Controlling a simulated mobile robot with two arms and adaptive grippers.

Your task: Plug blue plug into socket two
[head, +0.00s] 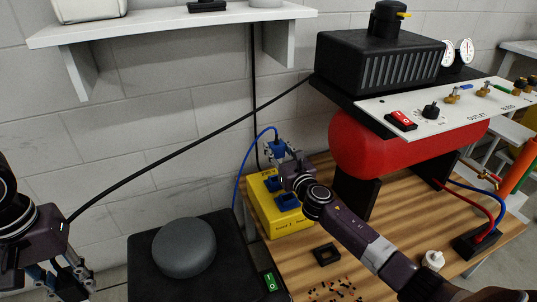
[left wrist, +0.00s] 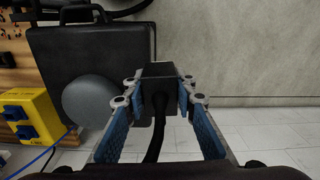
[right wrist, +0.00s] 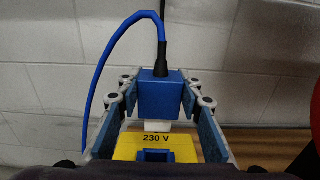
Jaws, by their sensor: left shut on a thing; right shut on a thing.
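The blue plug (head: 277,149) with its blue cable is held by my right gripper (head: 285,158) above the far end of the yellow socket box (head: 280,218). In the right wrist view the blue plug (right wrist: 160,97) is upright between the fingers, its pale lower end in front of the "230 V" label. A blue socket (right wrist: 156,156) shows nearer the camera, apart from the plug. The box carries two blue sockets, a far one (head: 273,183) and a near one (head: 288,202); its side lettering is too small to read surely. My left gripper (left wrist: 160,85) is shut on a black plug (left wrist: 160,70) with a black cable.
A red tank (head: 395,150) with a black compressor (head: 380,58) stands right of the box on the wooden table. A black case with a grey round lid (head: 185,247) is at front left. A small black square frame (head: 326,254) and scattered bits lie on the table.

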